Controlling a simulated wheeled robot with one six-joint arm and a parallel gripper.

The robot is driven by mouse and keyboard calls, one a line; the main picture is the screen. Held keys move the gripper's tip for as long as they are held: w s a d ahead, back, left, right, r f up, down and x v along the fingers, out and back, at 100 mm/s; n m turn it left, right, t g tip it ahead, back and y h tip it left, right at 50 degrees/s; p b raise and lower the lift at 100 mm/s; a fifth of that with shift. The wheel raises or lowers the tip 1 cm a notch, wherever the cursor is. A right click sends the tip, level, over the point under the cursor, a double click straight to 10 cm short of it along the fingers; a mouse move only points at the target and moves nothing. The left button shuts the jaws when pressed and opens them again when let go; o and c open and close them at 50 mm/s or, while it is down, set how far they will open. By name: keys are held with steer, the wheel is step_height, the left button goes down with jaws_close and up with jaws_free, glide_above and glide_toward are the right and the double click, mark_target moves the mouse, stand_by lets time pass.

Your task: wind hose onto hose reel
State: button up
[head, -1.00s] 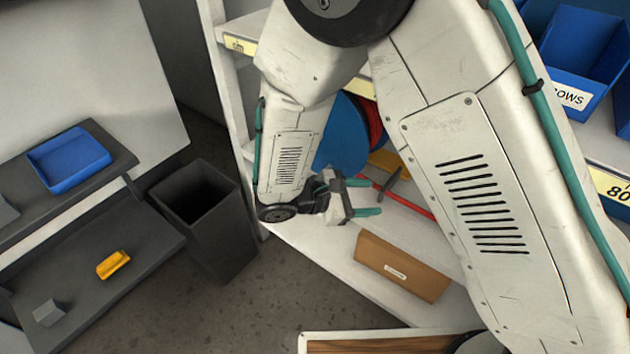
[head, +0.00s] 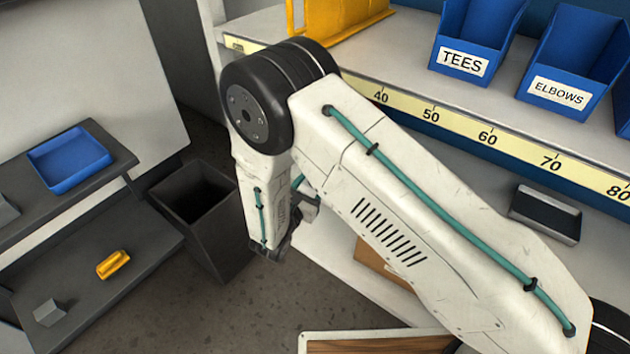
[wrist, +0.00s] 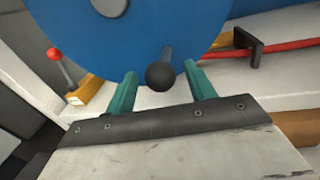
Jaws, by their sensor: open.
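The hose reel shows as a large blue disc (wrist: 145,35) across the top of the wrist view. A crank handle with a round black knob (wrist: 160,77) sticks out from its lower part towards me. My gripper (wrist: 159,72) is open, with one teal finger on each side of the knob; I cannot tell whether either touches it. The red hose (wrist: 290,50) runs to the right of the reel, by a black bracket (wrist: 246,41). In the head view my arm hides the reel, the hose and the fingertips.
A lever with a red knob (wrist: 53,54) stands on a yellow base (wrist: 88,91) left of the reel. Blue bins (head: 470,45) stand on the upper shelf (head: 400,75). A brown box (head: 375,262) lies below, partly hidden. A dark waste bin (head: 205,215) stands left.

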steer(key=shift+x, duration=0.8)
jaws_close()
steer(key=shift+a, duration=0.15)
